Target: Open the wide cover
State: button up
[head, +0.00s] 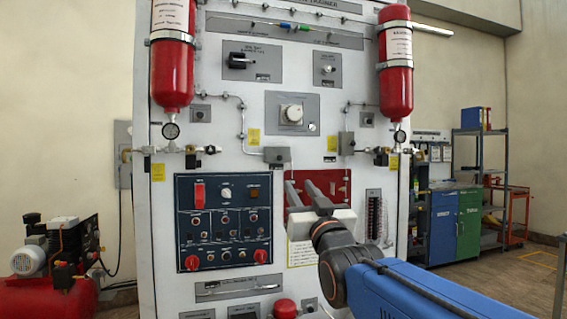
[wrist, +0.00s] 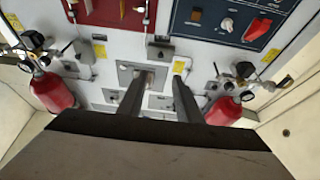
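A wide silver panel with a long bar handle (head: 238,290) sits low on the white trainer board in the head view, below the dark blue control panel. It lies flat against the board and looks closed. The pictures do not mark which part is the wide cover. A red panel (head: 341,182) is behind my gripper in the head view and also shows at the top of the wrist view (wrist: 108,12). My gripper (head: 300,186) is in front of the board. Its two fingers are apart in the wrist view (wrist: 158,82), with nothing held between them.
The dark blue control panel (head: 222,222) with red knobs is left of my gripper. Two red cylinders (head: 172,70) (head: 396,75) flank the board. A red compressor (head: 60,280) stands at the left. Blue and green cabinets (head: 443,228) stand at the back right.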

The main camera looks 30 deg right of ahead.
aim_at(280, 158)
jog(key=x, duration=1.6)
jog(key=shift+w+d, duration=0.1)
jog(key=shift+w, duration=0.35)
grip_shut()
